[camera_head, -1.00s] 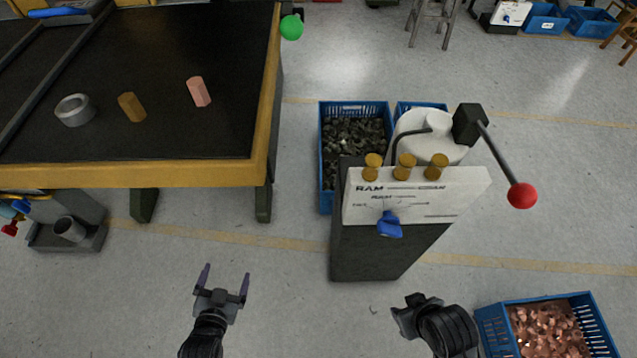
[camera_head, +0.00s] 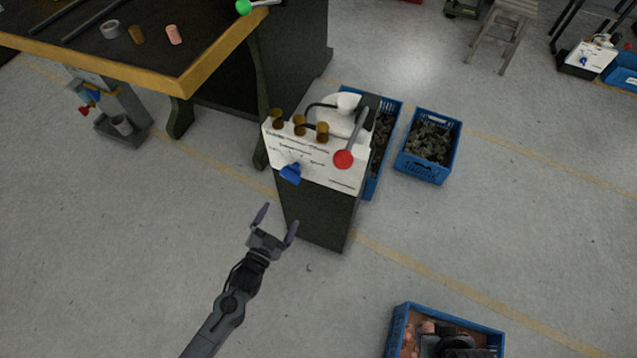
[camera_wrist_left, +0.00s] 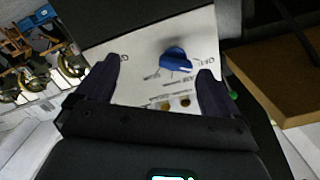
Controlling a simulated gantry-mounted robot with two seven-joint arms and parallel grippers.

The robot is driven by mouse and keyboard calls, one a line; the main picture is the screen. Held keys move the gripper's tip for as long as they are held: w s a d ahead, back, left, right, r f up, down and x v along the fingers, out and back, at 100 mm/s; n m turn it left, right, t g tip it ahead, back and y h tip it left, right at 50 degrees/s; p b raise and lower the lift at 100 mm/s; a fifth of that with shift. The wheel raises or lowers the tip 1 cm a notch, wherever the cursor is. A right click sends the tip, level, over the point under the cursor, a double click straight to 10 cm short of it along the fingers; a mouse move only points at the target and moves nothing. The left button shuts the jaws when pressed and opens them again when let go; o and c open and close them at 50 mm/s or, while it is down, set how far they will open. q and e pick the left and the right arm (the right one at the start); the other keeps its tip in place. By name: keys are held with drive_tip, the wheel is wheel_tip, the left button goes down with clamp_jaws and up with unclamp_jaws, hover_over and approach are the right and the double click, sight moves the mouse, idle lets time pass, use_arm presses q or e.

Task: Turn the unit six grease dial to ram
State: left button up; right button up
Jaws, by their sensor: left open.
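The blue grease dial (camera_head: 290,174) sits on the sloped white panel (camera_head: 340,178) of a dark floor-standing unit. Printed labels surround it but are too small to read clearly in the head view. My left gripper (camera_head: 276,222) is open and empty, in front of the panel and apart from the dial. In the left wrist view the dial (camera_wrist_left: 175,60) appears between the two fingers, beyond their tips, with printing on the panel around it. My right gripper (camera_head: 450,346) is a dark shape over the crate at the lower right edge; its fingers are not clear.
A workbench (camera_head: 150,75) is at upper left. Blue crates (camera_head: 430,178) stand behind the unit, and a copper-filled crate (camera_head: 395,330) at lower right. Floor in front is clear.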

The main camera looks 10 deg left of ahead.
sight(289, 180)
use_arm(q)
drive_tip(key=shift+t, duration=0.3)
drive_tip(key=w+r, duration=0.1)
drive_tip(key=w, duration=0.3)
drive_tip(key=w+r+b, duration=0.1)
drive_tip(key=w+r, duration=0.1)
drive_tip(key=w, duration=0.2)
drive_tip(key=w+d+r, duration=0.1)
drive_tip(key=w, duration=0.4)
drive_tip(key=shift+r+b, duration=0.35)
drive_tip(key=shift+w+a, duration=0.1)
drive_tip(key=shift+w, duration=0.2)
use_arm(e)
drive_tip(key=shift+w+a+f, duration=0.25)
drive_tip(key=shift+a+f, duration=0.2)
drive_tip(key=shift+a, duration=0.2)
use_arm(q)
drive_tip(key=shift+c, duration=0.3)
drive_tip(key=c, duration=0.9)
use_arm(e)
drive_tip(key=shift+a, duration=0.1)
